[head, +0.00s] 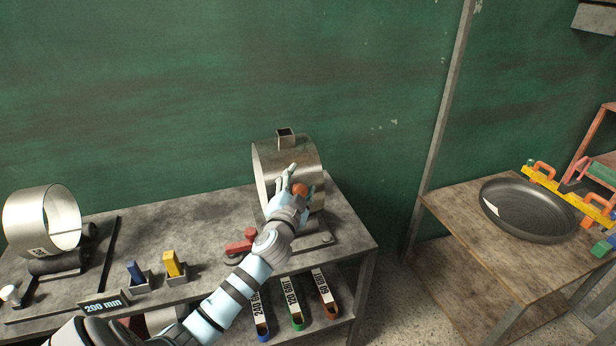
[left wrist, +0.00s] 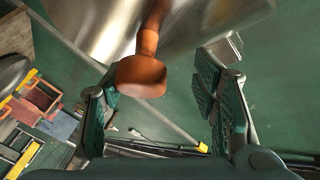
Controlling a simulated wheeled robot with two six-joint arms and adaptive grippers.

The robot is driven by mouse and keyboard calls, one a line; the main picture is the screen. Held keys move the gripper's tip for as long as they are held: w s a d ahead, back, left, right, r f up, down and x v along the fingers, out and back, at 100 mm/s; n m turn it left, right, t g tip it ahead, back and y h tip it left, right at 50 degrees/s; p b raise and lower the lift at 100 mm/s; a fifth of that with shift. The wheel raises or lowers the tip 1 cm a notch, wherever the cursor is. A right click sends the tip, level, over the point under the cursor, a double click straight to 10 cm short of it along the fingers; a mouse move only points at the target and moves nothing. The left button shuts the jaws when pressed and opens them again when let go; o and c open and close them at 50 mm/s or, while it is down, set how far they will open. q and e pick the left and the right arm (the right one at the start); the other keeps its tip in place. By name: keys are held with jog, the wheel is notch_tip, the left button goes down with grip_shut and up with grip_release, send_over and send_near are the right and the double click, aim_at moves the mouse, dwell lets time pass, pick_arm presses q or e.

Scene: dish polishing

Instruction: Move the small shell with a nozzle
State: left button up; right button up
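A short metal shell (head: 272,165) lies on its side at the right end of the grey workbench, with a square stub (head: 285,138) on top and an orange-brown knob-ended nozzle (head: 299,189) on its near side. My left gripper (head: 294,186) is in front of the shell. In the left wrist view its fingers (left wrist: 160,88) are spread apart, with the nozzle's orange-brown knob (left wrist: 141,77) between them. I see a gap on the right side of the knob; contact on the left is unclear. The shell's curved wall (left wrist: 200,25) fills the top there. My right gripper is not in view.
A larger open ring (head: 40,222) rests on a dark cradle at the bench's left. A brown table (head: 470,225) with a dark pan (head: 528,210) stands at right, past a gap.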

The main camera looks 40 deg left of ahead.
pick_arm(q)
jog(key=shift+f, duration=0.1)
jog(key=shift+s+d+f, duration=0.1)
jog(key=shift+s+d, duration=0.05)
jog(key=shift+s, duration=0.4)
jog(key=f+v, duration=0.1)
jog(key=v, duration=1.4)
jog(key=shift+s, duration=0.25)
jog(key=shift+f, duration=0.15)
